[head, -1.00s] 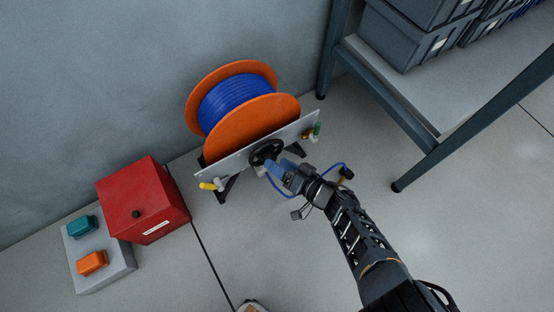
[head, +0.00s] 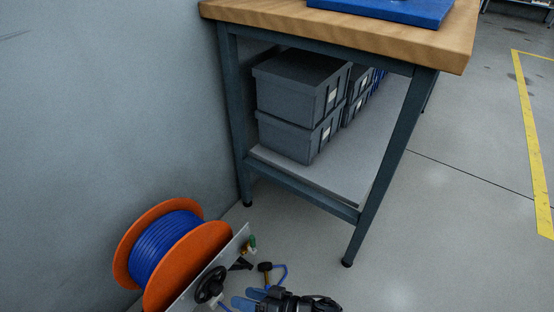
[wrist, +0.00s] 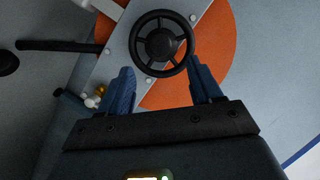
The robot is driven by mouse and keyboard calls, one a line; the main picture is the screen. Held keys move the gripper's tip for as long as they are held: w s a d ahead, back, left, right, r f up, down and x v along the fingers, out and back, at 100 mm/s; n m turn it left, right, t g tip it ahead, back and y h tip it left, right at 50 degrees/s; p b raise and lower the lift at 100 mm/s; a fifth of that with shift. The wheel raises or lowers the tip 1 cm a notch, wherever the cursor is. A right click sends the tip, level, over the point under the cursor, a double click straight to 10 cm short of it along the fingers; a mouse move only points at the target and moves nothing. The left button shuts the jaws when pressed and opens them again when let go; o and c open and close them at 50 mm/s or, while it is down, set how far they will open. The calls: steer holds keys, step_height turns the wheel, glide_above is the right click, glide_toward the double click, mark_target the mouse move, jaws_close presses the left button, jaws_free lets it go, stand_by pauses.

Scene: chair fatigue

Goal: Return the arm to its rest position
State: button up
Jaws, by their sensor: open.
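My gripper (head: 250,301) is at the bottom edge of the head view, beside the hose reel. In the wrist view its two blue fingers (wrist: 163,88) are spread apart with nothing between them. The black handwheel (wrist: 161,41) on the reel's grey plate lies just beyond the fingertips, apart from them as far as I can tell. The handwheel also shows in the head view (head: 210,284). The reel (head: 170,248) has orange discs and a blue hose. Most of my arm is out of the head view.
A workbench (head: 350,32) with a wooden top stands behind and right of the reel. Grey bins (head: 297,98) sit on its lower shelf (head: 335,179). A grey wall (head: 100,110) is at the left. The floor (head: 440,230) right of the bench is clear.

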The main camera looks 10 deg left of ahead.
steer(key=s+a+r+m+t, duration=0.2)
steer(key=s+r+m+t, duration=0.15)
steer(key=s, duration=0.35)
steer(key=s+a+r+m+t, duration=0.25)
steer(key=s+t, duration=0.25)
steer(key=s, duration=0.3)
steer(key=s+d+r+t+h, duration=0.2)
steer(key=s+d+r+h, duration=0.25)
steer(key=d+r, duration=0.7)
steer(key=s+d+r+m+t+h, duration=0.1)
steer(key=s+d+r+h, duration=0.35)
steer(key=d+r, duration=0.75)
steer(key=s+d+r+t+h, duration=0.2)
steer(key=s+d+r+h, duration=0.35)
steer(key=d, duration=1.05)
step_height(320, 180, up, 22)
steer(key=w+p, duration=0.1)
steer(key=p, duration=2)
steer(key=shift+w+d, duration=0.15)
steer(key=shift+w, duration=0.1)
